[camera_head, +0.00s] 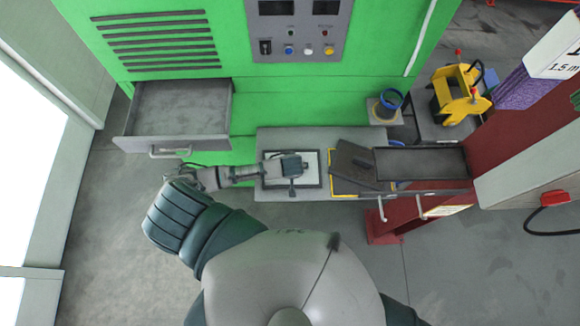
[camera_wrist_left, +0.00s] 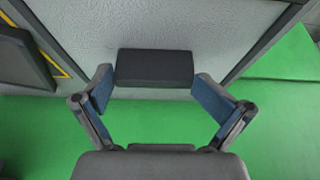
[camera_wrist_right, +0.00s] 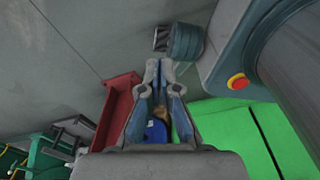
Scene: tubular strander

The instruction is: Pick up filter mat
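What looks like the filter mat is a whitish textured panel in a dark frame (camera_head: 313,172), lying flat on a grey shelf. It fills the upper part of the left wrist view (camera_wrist_left: 215,32), with a dark block (camera_wrist_left: 155,68) at its near edge. My left gripper (camera_head: 291,178) is over the panel in the head view and hides part of it. Its fingers (camera_wrist_left: 150,85) are spread apart on either side of the dark block, with gaps visible. My right gripper (camera_wrist_right: 159,66) has its fingertips almost together with nothing seen between them. It is outside the head view.
An open drawer (camera_head: 180,110) juts out at left from the green machine (camera_head: 240,95). A red post base (camera_head: 385,225) stands on the floor at right.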

